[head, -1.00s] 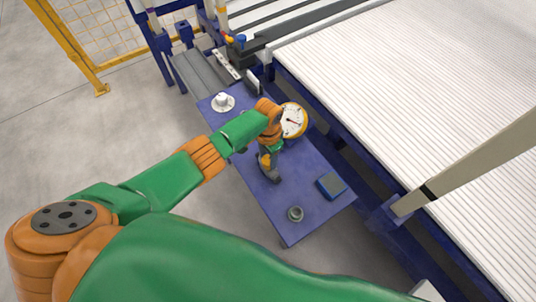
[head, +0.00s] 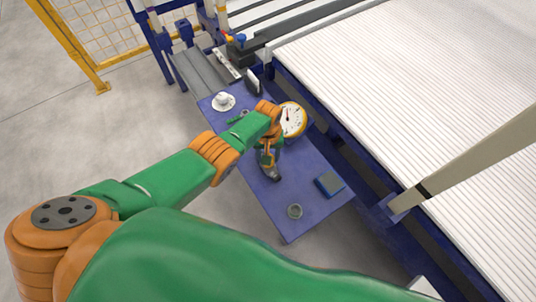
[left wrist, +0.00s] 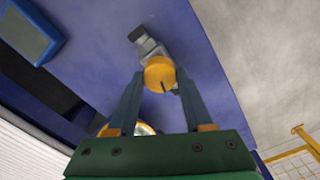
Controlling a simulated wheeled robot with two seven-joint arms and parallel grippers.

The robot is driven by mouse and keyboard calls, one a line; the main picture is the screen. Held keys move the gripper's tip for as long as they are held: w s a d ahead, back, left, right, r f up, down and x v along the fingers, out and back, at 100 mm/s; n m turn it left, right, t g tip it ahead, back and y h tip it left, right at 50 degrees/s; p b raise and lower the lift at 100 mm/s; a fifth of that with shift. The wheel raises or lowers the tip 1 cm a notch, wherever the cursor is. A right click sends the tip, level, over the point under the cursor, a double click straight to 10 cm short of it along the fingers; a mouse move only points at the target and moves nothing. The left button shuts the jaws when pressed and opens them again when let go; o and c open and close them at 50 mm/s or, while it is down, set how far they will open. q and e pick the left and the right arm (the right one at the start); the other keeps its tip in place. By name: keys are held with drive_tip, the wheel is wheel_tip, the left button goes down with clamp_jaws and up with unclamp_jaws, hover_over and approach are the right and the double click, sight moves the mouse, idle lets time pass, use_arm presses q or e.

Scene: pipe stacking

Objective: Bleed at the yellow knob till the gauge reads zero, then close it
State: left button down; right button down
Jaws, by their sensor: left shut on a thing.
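The yellow knob (left wrist: 160,72) sits between the two fingers of my left gripper (left wrist: 157,80) in the left wrist view, with a dark mark on its face. The gripper is shut on it. In the head view my left gripper (head: 268,158) is at the grey valve piece (head: 273,176) on the blue table, and largely covers the knob. The round gauge (head: 293,119), white with a yellow rim, stands just behind my wrist. Its needle points to the upper left; the numbers are too small to read. My right gripper is out of view.
The blue table (head: 305,165) also carries a white round piece (head: 223,101), a small grey ring or cup (head: 295,211) and a dark blue box (head: 329,184). The white slatted conveyor bed (head: 420,90) lies to the right. A pale post stands at the right.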

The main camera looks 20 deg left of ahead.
use_arm(q)
drive_tip(key=shift+n, duration=1.5)
drive_tip(key=shift+w, duration=0.1)
drive_tip(key=shift+c, duration=1.5)
unclamp_jaws()
drive_tip(key=shift+r, duration=0.15)
wheel_tip(320, 180, up, 7)
drive_tip(key=p, duration=0.6)
